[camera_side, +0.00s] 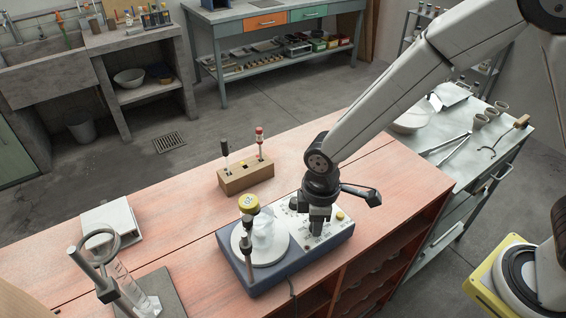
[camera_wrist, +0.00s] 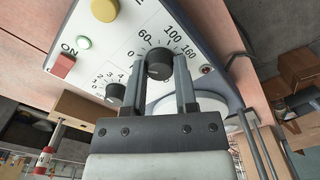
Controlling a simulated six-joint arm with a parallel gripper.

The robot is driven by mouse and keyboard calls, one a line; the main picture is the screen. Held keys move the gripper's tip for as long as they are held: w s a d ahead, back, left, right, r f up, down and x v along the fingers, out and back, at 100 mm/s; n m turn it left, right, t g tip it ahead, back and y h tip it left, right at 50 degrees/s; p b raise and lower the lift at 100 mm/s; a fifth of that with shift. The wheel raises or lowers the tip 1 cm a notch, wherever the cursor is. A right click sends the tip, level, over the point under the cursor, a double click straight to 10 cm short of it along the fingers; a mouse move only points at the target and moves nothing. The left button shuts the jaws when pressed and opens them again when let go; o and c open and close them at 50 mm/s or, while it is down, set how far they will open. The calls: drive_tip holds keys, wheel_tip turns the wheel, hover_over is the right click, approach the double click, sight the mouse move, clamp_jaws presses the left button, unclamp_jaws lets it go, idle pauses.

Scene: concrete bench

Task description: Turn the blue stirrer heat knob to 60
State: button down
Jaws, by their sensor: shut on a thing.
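The blue stirrer (camera_side: 325,252) stands on the bench with a white control panel and a round white plate (camera_side: 272,254). In the wrist view, the dark heat knob (camera_wrist: 159,66) sits on the panel (camera_wrist: 150,22) beside a scale marked 0, 60, 100 and 160. My gripper (camera_wrist: 161,78) is shut on this knob, one finger on each side. I cannot make out clearly where the knob's pointer stands. In the side view my gripper (camera_side: 319,228) points down over the panel and hides the knob.
A flask (camera_side: 263,232) stands on the plate. A wooden block with tools (camera_side: 245,179) is behind the stirrer.

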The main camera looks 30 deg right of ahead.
drive_tip(key=shift+m, duration=0.3)
drive_tip(key=m, duration=0.9)
idle(0.4)
drive_tip(key=shift+c, duration=2)
unclamp_jaws()
drive_tip(key=shift+r, duration=0.1)
drive_tip(key=shift+r, duration=3.85)
